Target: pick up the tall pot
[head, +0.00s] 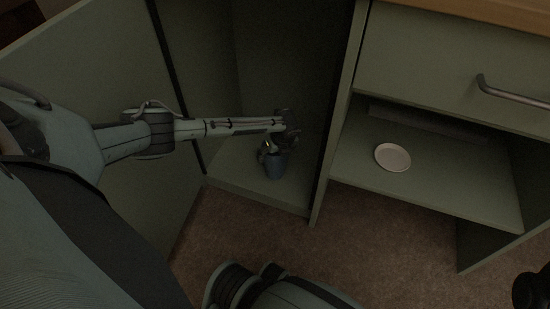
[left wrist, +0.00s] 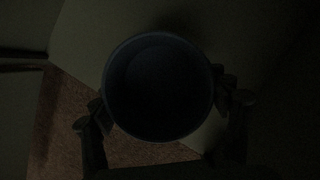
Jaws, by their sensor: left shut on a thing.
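The tall pot (head: 275,167) is a small blue pot inside the dark cabinet compartment, low over its floor. In the left wrist view, its round open rim (left wrist: 158,137) faces the camera, and its inside is dark. My left gripper (head: 268,150) reaches into the compartment from the left and is shut on the pot. In the left wrist view its two fingers (left wrist: 165,120) lie on either side of the pot. I cannot tell whether the pot touches the cabinet floor. My right gripper is not clearly visible.
The cabinet door (head: 95,90) stands open at the left. A divider (head: 338,120) rises just right of the pot. A white plate (head: 392,157) lies on the shelf (head: 450,185) to the right, below a drawer (head: 450,60) with a metal handle. Carpet (head: 240,230) lies in front.

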